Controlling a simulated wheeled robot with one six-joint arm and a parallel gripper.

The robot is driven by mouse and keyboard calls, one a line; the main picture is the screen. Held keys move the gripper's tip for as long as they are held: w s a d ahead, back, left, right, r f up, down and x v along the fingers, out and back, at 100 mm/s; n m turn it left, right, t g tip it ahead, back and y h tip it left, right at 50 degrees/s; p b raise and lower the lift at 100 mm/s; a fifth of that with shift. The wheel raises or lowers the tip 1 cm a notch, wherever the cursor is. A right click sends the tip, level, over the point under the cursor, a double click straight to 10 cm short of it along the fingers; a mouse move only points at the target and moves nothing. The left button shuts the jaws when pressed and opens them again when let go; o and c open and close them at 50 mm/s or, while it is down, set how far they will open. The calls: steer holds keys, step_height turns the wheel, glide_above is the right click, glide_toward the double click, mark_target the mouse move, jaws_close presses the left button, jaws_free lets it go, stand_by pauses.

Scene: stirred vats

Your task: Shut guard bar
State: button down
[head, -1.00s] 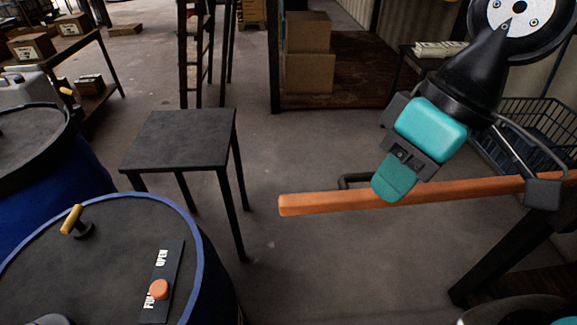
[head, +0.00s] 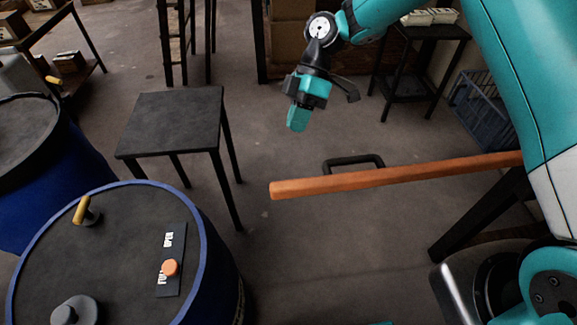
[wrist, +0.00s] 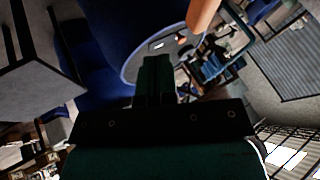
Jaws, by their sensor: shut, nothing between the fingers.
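The guard bar (head: 390,177) is a long orange bar running across the middle right of the head view. Its free left end points toward the near blue vat (head: 225,265) and is apart from it. A black handle (head: 353,161) sticks out from the bar's far side. In the wrist view a piece of the orange bar (wrist: 204,14) shows at the top. My gripper (head: 297,124) is shut and empty, in the air on the far side of the bar, up and left of the handle. It touches neither. The bar's right end is hidden behind my arm.
A dark square table (head: 172,118) stands left of the bar's free end. The near vat lid carries a yellow-handled valve (head: 84,211) and an orange knob on a plate (head: 170,268). A blue crate (head: 482,105) and black stand (head: 425,65) are at right. Floor around the handle is clear.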

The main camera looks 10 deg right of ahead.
steer(key=s+a+f+p, duration=0.3)
steer(key=s+f, duration=0.3)
steer(key=s, duration=0.2)
steer(key=shift+f+p, duration=0.25)
steer(key=shift+p, duration=0.15)
